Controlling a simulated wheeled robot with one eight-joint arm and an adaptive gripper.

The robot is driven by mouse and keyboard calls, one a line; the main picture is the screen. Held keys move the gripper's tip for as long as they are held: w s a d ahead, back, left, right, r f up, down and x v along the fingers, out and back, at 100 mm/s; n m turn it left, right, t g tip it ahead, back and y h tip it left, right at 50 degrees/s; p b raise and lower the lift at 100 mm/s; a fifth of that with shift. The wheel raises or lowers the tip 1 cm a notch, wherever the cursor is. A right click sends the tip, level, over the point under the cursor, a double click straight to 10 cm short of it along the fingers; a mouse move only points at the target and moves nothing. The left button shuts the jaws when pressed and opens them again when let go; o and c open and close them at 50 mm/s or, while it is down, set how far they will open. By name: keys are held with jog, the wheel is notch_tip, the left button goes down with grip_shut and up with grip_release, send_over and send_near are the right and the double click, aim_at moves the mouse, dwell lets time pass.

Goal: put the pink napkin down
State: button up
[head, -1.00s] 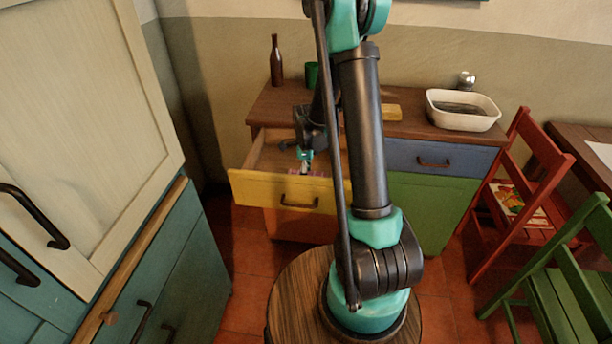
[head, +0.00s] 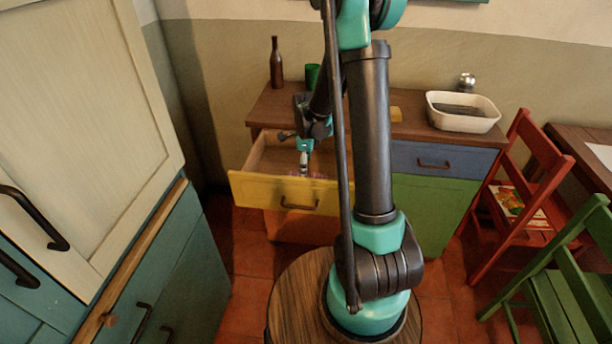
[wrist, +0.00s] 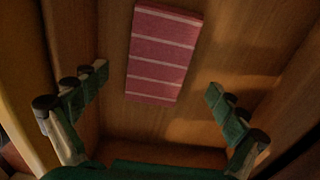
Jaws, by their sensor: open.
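The pink napkin (wrist: 162,55), folded flat with pale stripes, lies on the floor of the open drawer in the wrist view. In the head view only a small pinkish patch of it shows low in the drawer, behind the yellow front. My gripper (wrist: 155,115) is open, with its two fingers spread wide to the left and right of the napkin's near end, and nothing is between them. In the head view my gripper (head: 303,165) points down over the drawer (head: 263,157). The napkin is apart from both fingers.
The yellow drawer front (head: 260,190) stands pulled out from the cabinet. A red chair (head: 520,190) stands at the right.

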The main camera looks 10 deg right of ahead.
notch_tip(320, 180, up, 8)
jog(key=s+d+n, duration=0.1)
jog(key=s+n, duration=0.3)
jog(key=s+d+r+n+t, duration=0.1)
jog(key=s+n, duration=0.2)
jog(key=s, duration=0.1)
jog(key=s+n+t, duration=0.1)
jog(key=s+n, duration=0.3)
jog(key=shift+d+r+n, duration=0.2)
jog(key=shift+d+n, duration=0.1)
jog(key=shift+d, duration=0.1)
jog(key=s+d+f+n+t, duration=0.1)
jog(key=s+f+n+t, duration=0.1)
jog(key=s+n, duration=0.7)
jog(key=shift+s+d+f+n, duration=0.2)
jog(key=shift+s+d+n, duration=0.05)
jog(key=shift+n, duration=0.25)
jog(key=shift+c, duration=0.4)
